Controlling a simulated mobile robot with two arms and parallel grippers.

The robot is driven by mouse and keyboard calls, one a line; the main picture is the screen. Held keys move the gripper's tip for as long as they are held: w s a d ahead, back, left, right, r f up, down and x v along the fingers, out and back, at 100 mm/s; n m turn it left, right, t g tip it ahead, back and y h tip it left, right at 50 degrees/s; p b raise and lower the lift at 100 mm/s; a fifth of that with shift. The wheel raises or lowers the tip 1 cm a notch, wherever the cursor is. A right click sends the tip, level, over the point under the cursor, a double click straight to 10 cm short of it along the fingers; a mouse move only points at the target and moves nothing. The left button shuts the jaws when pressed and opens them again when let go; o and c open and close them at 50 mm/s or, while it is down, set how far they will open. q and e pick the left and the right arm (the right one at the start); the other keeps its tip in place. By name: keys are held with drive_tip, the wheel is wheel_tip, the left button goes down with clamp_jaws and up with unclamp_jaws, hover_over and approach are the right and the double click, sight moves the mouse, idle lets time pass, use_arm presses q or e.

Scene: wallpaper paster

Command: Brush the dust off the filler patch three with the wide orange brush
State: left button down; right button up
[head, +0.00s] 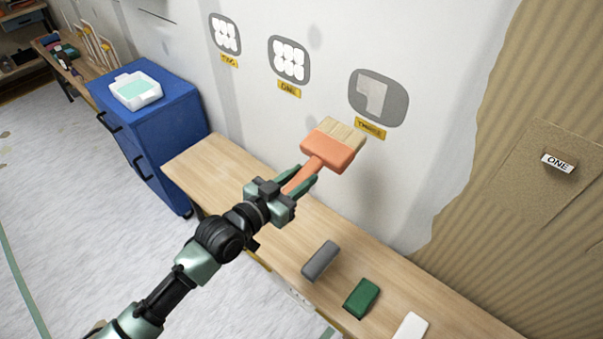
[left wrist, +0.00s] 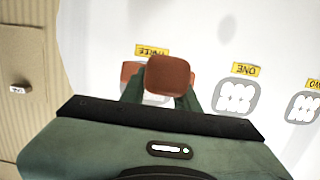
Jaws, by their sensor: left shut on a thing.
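My left gripper (head: 300,180) is shut on the handle of the wide orange brush (head: 328,156), holding it up off the bench. Its pale bristles (head: 338,133) point up and away, toward the wall just below left of filler patch three (head: 397,103). Patch three is a grey rounded area with a lighter blocky shape inside and a yellow label (head: 371,128) under it. In the head view the bristles appear apart from the patch. In the left wrist view the brush's handle end (left wrist: 169,76) hides most of the patch below its label (left wrist: 152,50). My right gripper is not in view.
Patches one (head: 289,60) and two (head: 225,34) bear white blobs. A wooden bench (head: 225,170) runs below the wall, with grey (head: 320,261), green (head: 361,298) and white (head: 411,327) blocks on it. A blue cabinet (head: 160,120) holds a white tray (head: 116,97). Brown ribbed wall (head: 540,70) lies right.

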sight(326, 148)
use_arm(q)
drive_tip(key=shift+r, duration=0.1)
drive_tip(key=shift+r+b+x, duration=0.25)
drive_tip(key=shift+b+x, duration=0.05)
drive_tip(key=shift+x, duration=1.3)
drive_tip(key=shift+r+b+x, duration=0.2)
drive_tip(key=shift+b+x, duration=0.05)
drive_tip(key=shift+x, duration=1.4)
drive_tip(key=shift+x, duration=1.3)
drive_tip(key=shift+r, duration=0.2)
idle(0.7)
drive_tip(key=shift+s+r, duration=0.1)
drive_tip(key=shift+r, duration=2.4)
drive_tip(key=shift+r, duration=3.6)
